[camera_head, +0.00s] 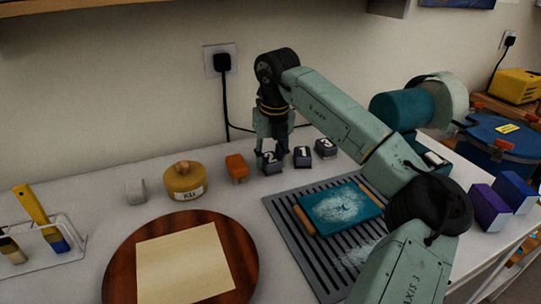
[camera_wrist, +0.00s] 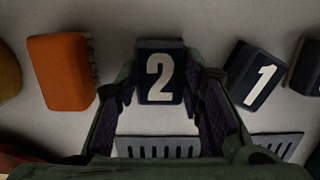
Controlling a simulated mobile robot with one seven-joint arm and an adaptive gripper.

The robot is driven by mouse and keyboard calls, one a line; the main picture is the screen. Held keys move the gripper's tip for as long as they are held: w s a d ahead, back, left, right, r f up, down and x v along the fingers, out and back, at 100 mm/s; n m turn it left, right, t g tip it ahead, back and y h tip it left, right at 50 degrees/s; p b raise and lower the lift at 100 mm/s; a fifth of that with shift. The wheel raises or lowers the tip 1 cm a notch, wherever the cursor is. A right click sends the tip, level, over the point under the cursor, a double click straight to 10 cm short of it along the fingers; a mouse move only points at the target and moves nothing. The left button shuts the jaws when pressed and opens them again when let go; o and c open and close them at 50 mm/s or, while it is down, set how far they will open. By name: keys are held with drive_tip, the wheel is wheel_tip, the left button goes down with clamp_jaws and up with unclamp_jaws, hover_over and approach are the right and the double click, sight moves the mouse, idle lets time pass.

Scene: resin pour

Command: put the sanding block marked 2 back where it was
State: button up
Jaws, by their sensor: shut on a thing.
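The sanding block marked 2 (camera_head: 271,164) is dark with a white numeral and is at the left end of a row with the blocks marked 1 (camera_head: 303,157) and 3 (camera_head: 325,148). My gripper (camera_head: 271,148) points down over block 2 and is shut on it. In the wrist view, block 2 (camera_wrist: 160,76) sits between the two fingers, its numeral upright. Block 1 (camera_wrist: 257,74) is apart from it, to the right. Block 2 is at or very near the bench surface; I cannot tell whether it touches.
A slotted grey grate (camera_head: 284,217) with a teal tray (camera_head: 323,222) lies in front. A round wooden board (camera_head: 121,269) is front left. The wall is behind.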

sight(273, 162)
drive_tip(key=o, duration=1.1)
drive_tip(key=shift+f, duration=0.1)
wheel_tip(273, 162, up, 12)
drive_tip(key=s+b, duration=0.1)
drive_tip(key=shift+s+d, duration=0.3)
drive_tip(key=shift+d, duration=0.05)
